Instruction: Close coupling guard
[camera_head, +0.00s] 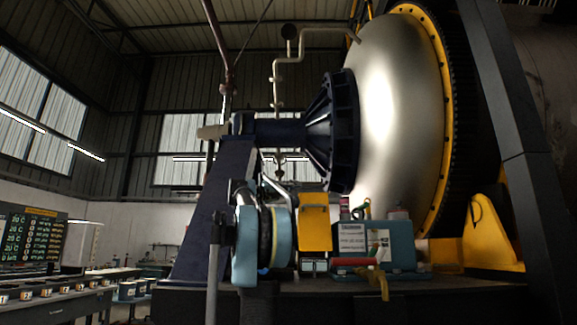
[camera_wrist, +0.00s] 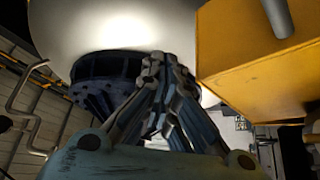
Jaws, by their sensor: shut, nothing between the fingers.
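A yellow box-shaped cover (camera_head: 315,230), which looks like the coupling guard, stands low beneath the dark blue flanged shaft housing. I cannot tell how far open it is. In the wrist view the yellow cover (camera_wrist: 250,55) fills the upper right, with a grey bar (camera_wrist: 278,17) at its top. My gripper (camera_wrist: 168,66) is shut and empty, its fingertips together just left of the cover's near corner. A small gap shows between them in the picture. In the head view my light blue arm joints stand left of the cover, and I cannot make out the fingers clearly.
A large pale domed vessel (camera_head: 395,120) with a yellow rim rises behind. The dark blue flanged housing (camera_head: 335,132) sits above the cover. A teal case (camera_head: 388,245) stands right of the cover. A workbench (camera_head: 60,300) is at lower left.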

